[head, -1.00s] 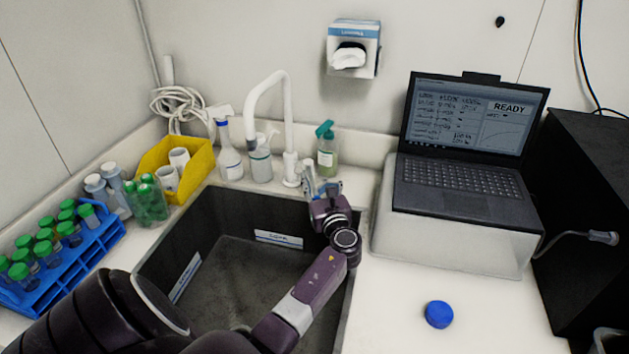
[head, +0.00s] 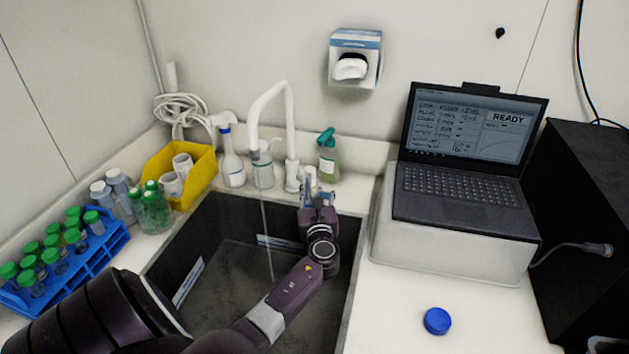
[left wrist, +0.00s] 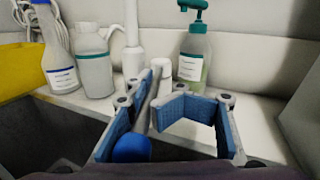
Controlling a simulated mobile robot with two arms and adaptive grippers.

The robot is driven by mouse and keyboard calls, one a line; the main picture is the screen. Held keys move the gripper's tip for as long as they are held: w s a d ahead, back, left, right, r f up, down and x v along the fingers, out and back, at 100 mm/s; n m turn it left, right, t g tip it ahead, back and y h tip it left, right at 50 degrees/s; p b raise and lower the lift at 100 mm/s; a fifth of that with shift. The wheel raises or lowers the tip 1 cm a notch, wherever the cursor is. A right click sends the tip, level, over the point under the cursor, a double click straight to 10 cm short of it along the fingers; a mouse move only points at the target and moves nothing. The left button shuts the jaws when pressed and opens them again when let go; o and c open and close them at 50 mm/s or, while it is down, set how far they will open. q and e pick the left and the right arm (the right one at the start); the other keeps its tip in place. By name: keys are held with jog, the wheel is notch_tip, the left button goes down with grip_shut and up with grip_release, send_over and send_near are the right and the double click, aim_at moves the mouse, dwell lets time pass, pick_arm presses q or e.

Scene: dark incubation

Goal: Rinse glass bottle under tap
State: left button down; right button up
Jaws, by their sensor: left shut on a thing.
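The white tap (head: 291,135) stands behind the dark sink (head: 205,225). A thin stream of water (head: 267,225) falls from its spout into the sink. My left gripper (head: 318,188) is at the sink's back edge, just right of the tap's base. In the left wrist view its blue-padded fingers (left wrist: 170,115) are around a slim pale part beside the tap, which looks like the tap handle (left wrist: 154,85). A round blue thing (left wrist: 130,149) shows low by the left finger; I cannot tell what it is. I cannot make out the glass bottle. My right gripper is not in view.
A spray bottle (head: 232,165), a white bottle (head: 262,170) and a green soap bottle (head: 327,160) stand behind the sink. A blue tube rack (head: 105,250) and yellow bin (head: 203,165) are left. A laptop (head: 460,185) and blue cap (head: 437,321) are right.

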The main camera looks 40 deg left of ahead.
pick_arm(q)
jog(key=shift+s+m+t+h, duration=0.1)
jog(key=shift+m+t+h, duration=0.2)
jog(key=c, duration=2)
grip_release()
jog(key=shift+c, duration=0.2)
jog(key=shift+s+d, duration=0.1)
jog(key=shift+d, duration=0.05)
jog(key=v, duration=1.1)
jog(key=shift+s+d, duration=0.2)
jog(key=shift+d, duration=0.1)
